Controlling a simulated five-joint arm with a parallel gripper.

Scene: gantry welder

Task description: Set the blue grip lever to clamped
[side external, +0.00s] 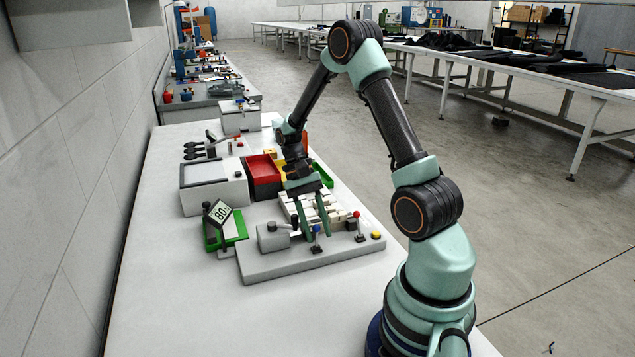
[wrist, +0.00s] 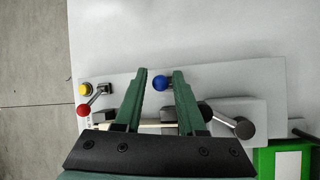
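The blue grip lever has a round blue knob (side external: 316,229) on a short upright stem, near the front of a grey fixture plate (side external: 290,266). In the wrist view the blue knob (wrist: 161,83) shows between my two green fingers, nearer the right one. My gripper (side external: 316,237) is open and points down over the plate, with its fingertips around the knob's place in the picture. My gripper also shows in the wrist view (wrist: 161,72), with a clear gap between the fingers. I cannot tell whether a finger touches the knob. The lever's base is mostly hidden.
A red-knobbed lever (side external: 356,214) and a yellow button (side external: 376,235) sit on the plate to the right. A grey block with a dark-knobbed handle (side external: 272,237) is at left.

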